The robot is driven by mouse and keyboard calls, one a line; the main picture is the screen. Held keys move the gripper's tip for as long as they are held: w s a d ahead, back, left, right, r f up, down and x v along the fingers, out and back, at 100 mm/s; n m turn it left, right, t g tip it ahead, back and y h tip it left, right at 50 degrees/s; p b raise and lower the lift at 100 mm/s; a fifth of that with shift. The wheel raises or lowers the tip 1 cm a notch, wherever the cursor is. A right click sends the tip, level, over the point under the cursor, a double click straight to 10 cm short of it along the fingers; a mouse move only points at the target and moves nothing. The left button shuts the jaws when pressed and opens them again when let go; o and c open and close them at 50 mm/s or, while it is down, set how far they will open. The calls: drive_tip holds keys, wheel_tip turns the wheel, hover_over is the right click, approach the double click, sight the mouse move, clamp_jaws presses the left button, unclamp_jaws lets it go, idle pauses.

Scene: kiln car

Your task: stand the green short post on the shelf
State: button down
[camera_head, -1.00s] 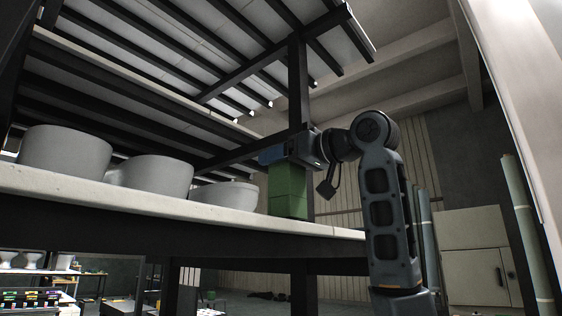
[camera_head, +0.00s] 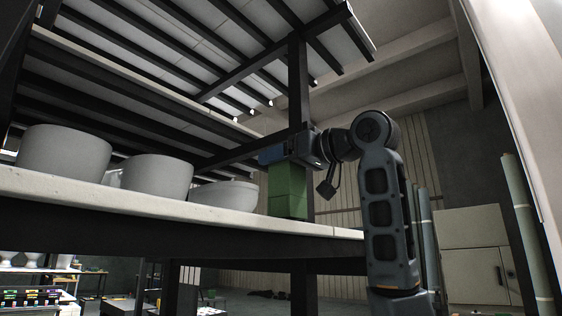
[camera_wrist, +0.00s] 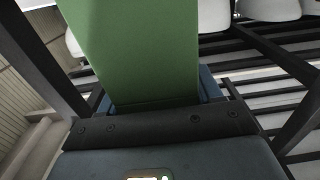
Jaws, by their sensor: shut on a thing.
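The green short post (camera_head: 287,190) is an upright green block at the right part of the pale shelf (camera_head: 215,217) in the head view. Its lower end is at the level of the shelf's surface; I cannot tell whether it touches. My gripper (camera_head: 277,158) is shut on the post's upper end, coming in from the right. In the wrist view the green post (camera_wrist: 140,50) fills the upper middle, between my blue fingers (camera_wrist: 212,88). The post's far end is out of that view.
Several grey bowls stand on the shelf left of the post, the nearest one (camera_head: 225,193) close beside it. A dark upright (camera_head: 299,85) rises behind the post. A slatted dark-beamed deck (camera_head: 190,70) hangs overhead. Open air lies right of the shelf's end.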

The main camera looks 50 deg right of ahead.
drive_tip(key=shift+f+b, duration=0.4)
drive_tip(key=shift+f, duration=0.15)
idle(1.2)
drive_tip(key=shift+c, duration=2)
unclamp_jaws()
drive_tip(key=shift+o, duration=1.4)
drive_tip(key=shift+f, duration=0.1)
drive_tip(key=shift+s, duration=0.1)
drive_tip(key=s, duration=0.7)
drive_tip(key=shift+s+d+b, duration=0.15)
drive_tip(key=shift+s+b, duration=0.2)
drive_tip(key=shift+s, duration=0.05)
drive_tip(key=s+b, duration=0.1)
drive_tip(key=s, duration=0.7)
drive_tip(key=shift+b, duration=0.4)
drive_tip(key=shift+d, duration=0.15)
